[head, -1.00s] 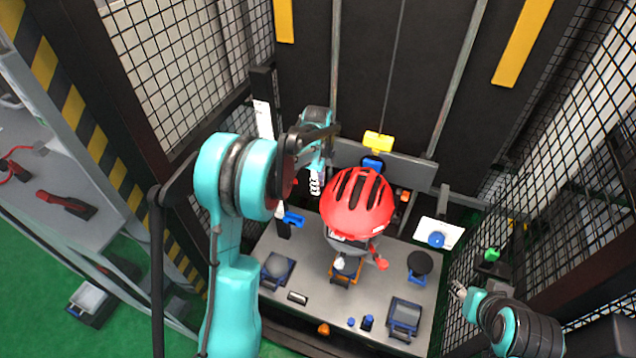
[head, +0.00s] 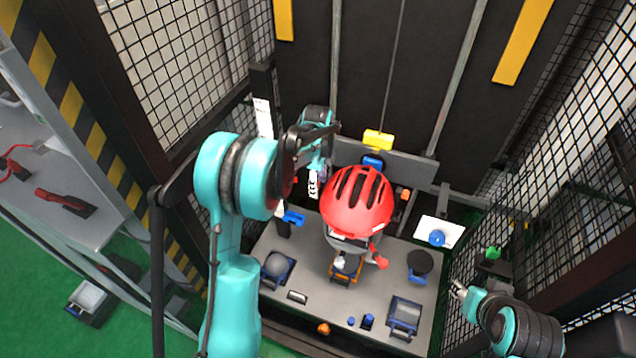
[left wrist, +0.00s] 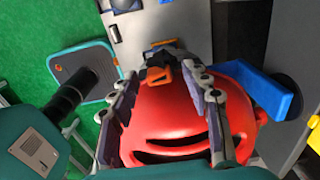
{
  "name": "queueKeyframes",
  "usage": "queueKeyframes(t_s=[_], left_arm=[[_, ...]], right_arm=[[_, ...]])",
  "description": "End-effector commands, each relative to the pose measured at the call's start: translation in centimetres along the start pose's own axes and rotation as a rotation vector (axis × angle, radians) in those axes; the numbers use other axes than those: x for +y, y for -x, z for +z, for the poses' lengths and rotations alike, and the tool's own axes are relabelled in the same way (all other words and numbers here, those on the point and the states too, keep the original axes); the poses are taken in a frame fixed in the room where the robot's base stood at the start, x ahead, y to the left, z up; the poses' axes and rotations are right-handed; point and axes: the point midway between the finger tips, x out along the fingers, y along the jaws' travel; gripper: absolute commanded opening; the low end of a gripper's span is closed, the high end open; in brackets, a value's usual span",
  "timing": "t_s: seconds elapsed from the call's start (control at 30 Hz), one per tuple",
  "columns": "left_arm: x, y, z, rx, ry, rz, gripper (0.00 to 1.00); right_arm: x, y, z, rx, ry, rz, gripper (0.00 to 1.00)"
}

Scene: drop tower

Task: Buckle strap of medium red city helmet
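The red helmet (head: 357,203) with dark vent slots sits on a grey headform (head: 350,243) in the middle of the grey table. My left gripper (head: 313,187) is just left of the helmet in the head view. In the left wrist view, its two fingers (left wrist: 163,78) are spread wide, with the red shell (left wrist: 180,118) seen between and beyond them. They hold nothing; I cannot tell whether they touch the shell. My right gripper (head: 457,289) is at the lower right, away from the helmet, and too small to read. No strap or buckle can be made out.
A red knob (head: 380,262) is near the headform. Mesh cage walls (head: 170,65) and a dark back panel close in the space.

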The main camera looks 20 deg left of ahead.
Motion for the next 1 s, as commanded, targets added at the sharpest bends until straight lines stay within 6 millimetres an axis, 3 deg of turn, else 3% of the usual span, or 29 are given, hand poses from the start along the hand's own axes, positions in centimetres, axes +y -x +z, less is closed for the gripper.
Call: queueKeyframes(t_s=[0.27,0.7,1.0], left_arm=[[0.0,0.9,0.0,0.000,0.000,0.000,0.47],[0.0,9.6,0.0,0.000,0.000,0.000,0.47],[0.0,12.0,0.0,0.000,0.000,0.000,0.47]], right_arm=[[0.0,0.0,0.0,0.000,0.000,0.000,0.40],[0.0,0.0,0.0,0.000,0.000,0.000,0.40],[0.0,0.0,0.0,0.000,0.000,0.000,0.40]])
